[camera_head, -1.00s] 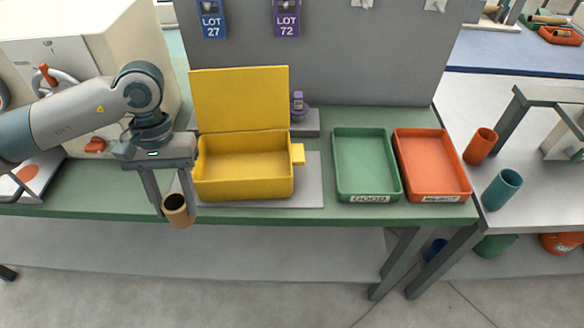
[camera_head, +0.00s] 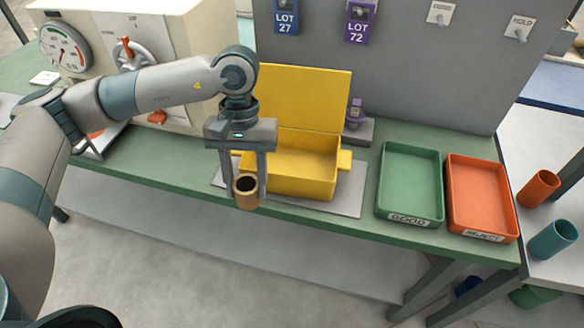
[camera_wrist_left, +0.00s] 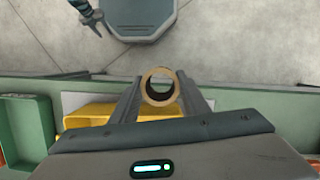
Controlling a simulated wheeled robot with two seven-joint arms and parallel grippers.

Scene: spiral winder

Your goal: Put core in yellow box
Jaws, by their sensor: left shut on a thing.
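The core (camera_head: 246,194) is a short tan cardboard tube with a dark hollow. My left gripper (camera_head: 247,190) is shut on it and holds it upright near the front left corner of the yellow box. The core (camera_wrist_left: 160,86) also shows end-on between the fingers in the left wrist view. The yellow box (camera_head: 310,184) stands with its lid (camera_head: 305,98) raised at the back, and its visible inside looks empty. Part of the yellow box (camera_wrist_left: 98,113) shows behind the fingers in the left wrist view. My right gripper is not seen.
The box stands on a grey mat (camera_head: 347,196) on the green table (camera_head: 330,222). A green GOOD tray (camera_head: 410,214) and an orange REJECT tray (camera_head: 483,228) lie to the right, both empty. A purple-topped stamp-like item (camera_head: 355,112) stands behind the box. A machine with a gauge (camera_head: 66,48) is at left.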

